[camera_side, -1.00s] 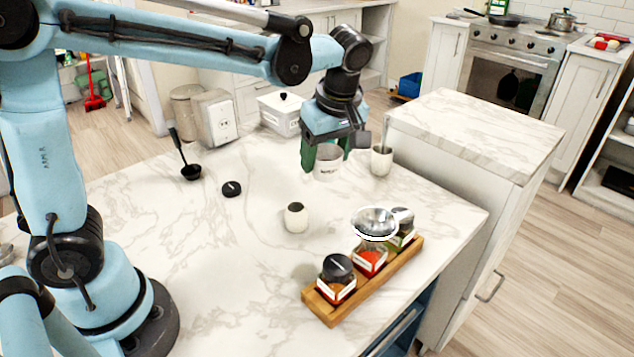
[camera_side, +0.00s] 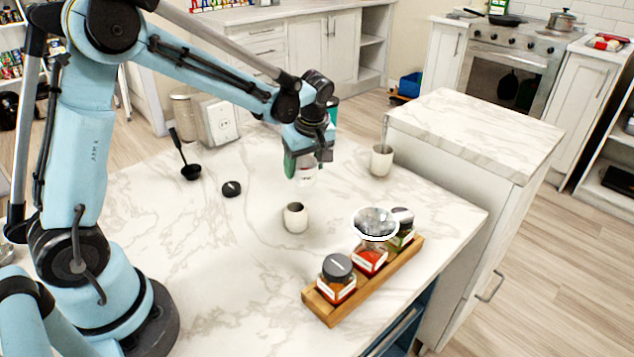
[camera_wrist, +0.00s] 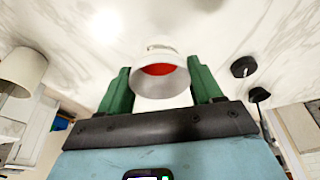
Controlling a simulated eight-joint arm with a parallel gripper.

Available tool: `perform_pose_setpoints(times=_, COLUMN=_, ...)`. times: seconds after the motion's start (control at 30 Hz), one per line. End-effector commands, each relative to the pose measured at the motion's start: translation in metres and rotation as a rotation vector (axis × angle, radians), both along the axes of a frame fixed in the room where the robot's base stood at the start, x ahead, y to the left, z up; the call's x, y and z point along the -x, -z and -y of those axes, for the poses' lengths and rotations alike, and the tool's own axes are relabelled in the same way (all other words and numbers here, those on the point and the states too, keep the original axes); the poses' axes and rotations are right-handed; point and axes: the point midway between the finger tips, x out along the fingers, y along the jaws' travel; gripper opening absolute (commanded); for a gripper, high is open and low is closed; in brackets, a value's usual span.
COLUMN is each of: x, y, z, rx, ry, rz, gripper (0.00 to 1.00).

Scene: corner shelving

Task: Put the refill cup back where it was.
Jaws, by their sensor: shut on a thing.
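My gripper (camera_side: 303,168), with green fingers, is shut on the refill cup (camera_side: 307,174), a pale cup with a label, above the counter. In the wrist view the refill cup (camera_wrist: 162,78) sits between the fingers (camera_wrist: 160,88), its mouth toward the camera and red inside. In the side view the fingers and wrist hide part of it. How far it is above the counter is hard to tell.
A white cup (camera_side: 295,218) stands in front, another (camera_side: 381,160) to the right. A black lid (camera_side: 231,189) and ladle (camera_side: 190,172) lie left. Mid-counter is clear.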

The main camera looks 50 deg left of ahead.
Motion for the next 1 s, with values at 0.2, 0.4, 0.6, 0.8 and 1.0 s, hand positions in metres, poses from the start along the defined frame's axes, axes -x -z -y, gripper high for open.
perform_pose_setpoints(times=0.2, x=0.000, y=0.028, z=0.000, rx=0.000, ry=0.000, rz=0.000, gripper=0.33)
perform_pose_setpoints(times=0.4, x=0.000, y=0.039, z=0.000, rx=0.000, ry=0.000, rz=0.001, gripper=0.33)
perform_pose_setpoints(times=0.6, x=0.000, y=0.039, z=0.000, rx=0.000, ry=0.000, rz=0.000, gripper=0.33)
perform_pose_setpoints(times=0.8, x=0.000, y=0.041, z=0.000, rx=0.000, ry=0.000, rz=0.000, gripper=0.76)
perform_pose_setpoints(times=1.0, x=0.000, y=0.041, z=0.000, rx=0.000, ry=0.000, rz=0.000, gripper=0.91)
